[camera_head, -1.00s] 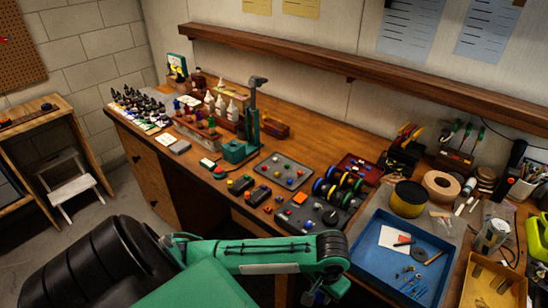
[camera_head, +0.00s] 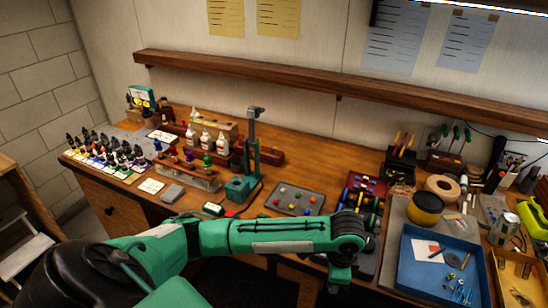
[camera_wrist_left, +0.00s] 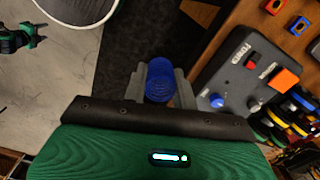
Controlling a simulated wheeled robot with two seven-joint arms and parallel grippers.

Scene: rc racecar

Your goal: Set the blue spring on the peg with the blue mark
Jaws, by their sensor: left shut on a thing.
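My left gripper (camera_wrist_left: 159,84) is shut on the blue spring (camera_wrist_left: 160,76), a short blue cylinder held between its grey fingers in the left wrist view. Below it in that view is dark floor, with the bench edge to the right. In the head view my left arm reaches across the front of the bench; its hand hides the gripper and the spring. A grey tray (camera_head: 313,208) with several small coloured pieces lies beyond the arm. I cannot make out the peg with the blue mark. My right gripper (camera_wrist_left: 40,32) appears small and open at the left wrist view's upper left.
A grey control panel (camera_wrist_left: 235,72) with knobs and an orange button lies on the bench close right of the spring. Coloured wheels (camera_wrist_left: 288,112) stand beside it. A blue tray (camera_head: 412,262) is at the right, and a green stand (camera_head: 243,187) rises behind the arm.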

